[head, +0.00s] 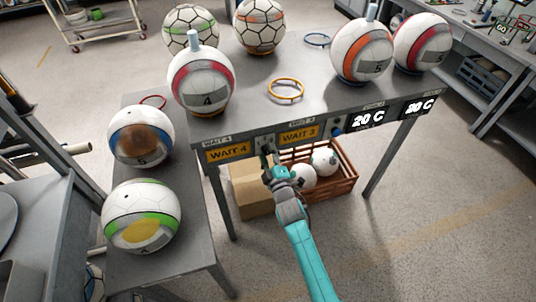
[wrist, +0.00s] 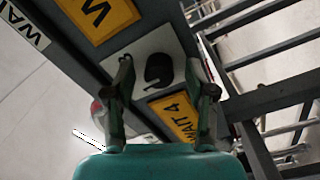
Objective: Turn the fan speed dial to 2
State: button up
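A round black dial (wrist: 158,70) on a light plate shows between my fingers in the wrist view. In the head view this plate (head: 264,141) is on the table's front edge, between two yellow "WAIT" signs. My gripper (head: 268,158) is just in front of it. In the wrist view my gripper (wrist: 162,78) is open, one finger to each side of the dial. I cannot tell whether the fingers touch it. No speed numbers can be read, so the dial's setting is unclear.
The grey table (head: 330,100) holds several balls. A blue knob (head: 336,131) is farther right along its front edge. A brown crate (head: 338,187) with balls and a cardboard box (head: 247,190) stand below. A lower bench (head: 190,215) with two balls is at the left.

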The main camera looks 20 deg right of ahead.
jog(key=s, duration=1.2)
jog(key=shift+f, duration=0.15)
jog(key=shift+a, duration=0.1)
